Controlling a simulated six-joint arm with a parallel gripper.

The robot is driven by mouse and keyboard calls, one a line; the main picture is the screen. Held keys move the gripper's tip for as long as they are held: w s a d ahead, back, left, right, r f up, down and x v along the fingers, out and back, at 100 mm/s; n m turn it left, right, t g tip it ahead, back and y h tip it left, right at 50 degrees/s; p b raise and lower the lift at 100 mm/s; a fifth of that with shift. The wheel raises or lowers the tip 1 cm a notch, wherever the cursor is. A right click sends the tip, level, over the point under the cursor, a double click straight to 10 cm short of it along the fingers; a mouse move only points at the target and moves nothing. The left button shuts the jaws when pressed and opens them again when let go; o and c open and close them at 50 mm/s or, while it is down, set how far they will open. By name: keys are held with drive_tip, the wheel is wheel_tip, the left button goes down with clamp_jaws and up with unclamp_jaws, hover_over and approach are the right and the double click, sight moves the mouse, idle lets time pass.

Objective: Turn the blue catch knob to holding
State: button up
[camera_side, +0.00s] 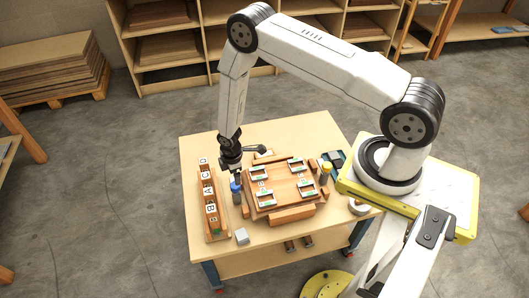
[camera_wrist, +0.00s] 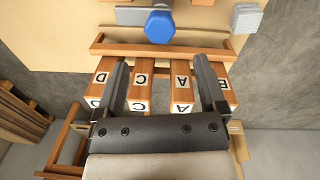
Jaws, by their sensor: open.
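The blue catch knob (camera_side: 235,187) stands on the table at the left side of the wooden press form (camera_side: 280,190). In the wrist view the knob (camera_wrist: 160,26) is a blue faceted cap near the top middle, ahead of the fingertips. My gripper (camera_side: 236,172) is just above the knob in the side view. In the wrist view my gripper (camera_wrist: 157,78) shows two dark fingers spread wide apart with nothing held between them. The knob's turned position cannot be told.
A wooden rack (camera_side: 210,205) of lettered blocks stands left of the knob; its blocks (camera_wrist: 137,90) lie beneath the fingers in the wrist view. A grey block (camera_side: 242,236) sits near the table's front.

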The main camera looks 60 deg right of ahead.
drive_tip(key=shift+f, duration=0.15)
drive_tip(key=shift+w+d+f, duration=0.1)
drive_tip(key=shift+f, duration=3.6)
clamp_jaws()
